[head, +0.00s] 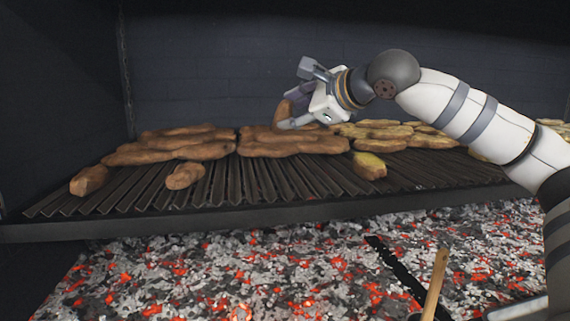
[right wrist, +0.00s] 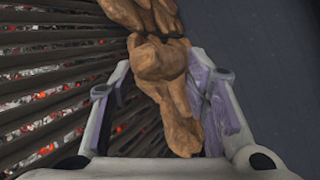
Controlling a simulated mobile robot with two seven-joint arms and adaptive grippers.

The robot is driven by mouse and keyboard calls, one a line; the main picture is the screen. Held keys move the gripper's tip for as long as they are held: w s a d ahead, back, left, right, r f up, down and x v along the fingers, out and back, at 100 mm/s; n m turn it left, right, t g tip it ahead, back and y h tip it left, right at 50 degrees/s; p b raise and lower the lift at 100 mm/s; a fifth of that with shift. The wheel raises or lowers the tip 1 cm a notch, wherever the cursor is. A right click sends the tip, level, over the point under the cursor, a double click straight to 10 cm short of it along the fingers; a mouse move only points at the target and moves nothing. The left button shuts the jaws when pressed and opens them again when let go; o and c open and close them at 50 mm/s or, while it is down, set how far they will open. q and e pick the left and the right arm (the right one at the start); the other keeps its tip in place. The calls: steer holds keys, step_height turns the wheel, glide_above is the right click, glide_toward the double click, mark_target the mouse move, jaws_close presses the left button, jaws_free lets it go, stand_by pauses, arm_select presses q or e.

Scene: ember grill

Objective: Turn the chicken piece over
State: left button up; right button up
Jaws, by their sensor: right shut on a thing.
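My right gripper (head: 291,108) is over the back middle of the grill and is shut on a brown chicken piece (head: 282,113). In the right wrist view the long piece (right wrist: 180,115) lies between the two fingers of the gripper (right wrist: 162,85), close against the purple pad on the right. In the head view the held piece stands steeply tilted, its lower end near other brown pieces (head: 290,147). I cannot tell whether it touches them. My left gripper is not in view.
Brown pieces (head: 170,149) lie at the left of the ridged grate (head: 225,183), with yellowish pieces (head: 388,132) at the right. Single pieces lie nearer the front edge. Glowing coals (head: 200,270) are below. A dark tool with a wooden handle (head: 436,285) shows at the front right.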

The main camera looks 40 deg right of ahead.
steer(key=m+h, duration=0.1)
steer(key=m, duration=0.3)
steer(key=shift+a, duration=0.2)
steer(key=m+h, duration=0.1)
steer(key=m, duration=0.1)
steer(key=m+h, duration=0.1)
steer(key=m, duration=0.1)
steer(key=shift+a+t, duration=0.15)
steer(key=shift+t, duration=0.15)
steer(key=m+h, duration=0.1)
steer(key=m, duration=0.1)
steer(key=m+g+h, duration=0.1)
steer(key=m, duration=0.2)
steer(key=m+h, duration=0.1)
steer(key=m, duration=0.2)
steer(key=shift+w+a+r+g, duration=0.1)
steer(key=shift+w+a+g, duration=0.15)
steer(key=shift+a+g, duration=0.1)
steer(key=f, duration=0.1)
steer(key=w+f, duration=0.1)
steer(key=f, duration=0.1)
steer(key=d+f, duration=0.1)
steer(key=f, duration=0.1)
steer(key=shift+w+d+f, duration=0.1)
steer(key=shift+w+f, duration=0.1)
steer(key=shift+w, duration=0.05)
steer(key=shift+f, duration=0.25)
steer(key=o, duration=0.7)
steer(key=shift+s, duration=0.1)
steer(key=o, duration=0.5)
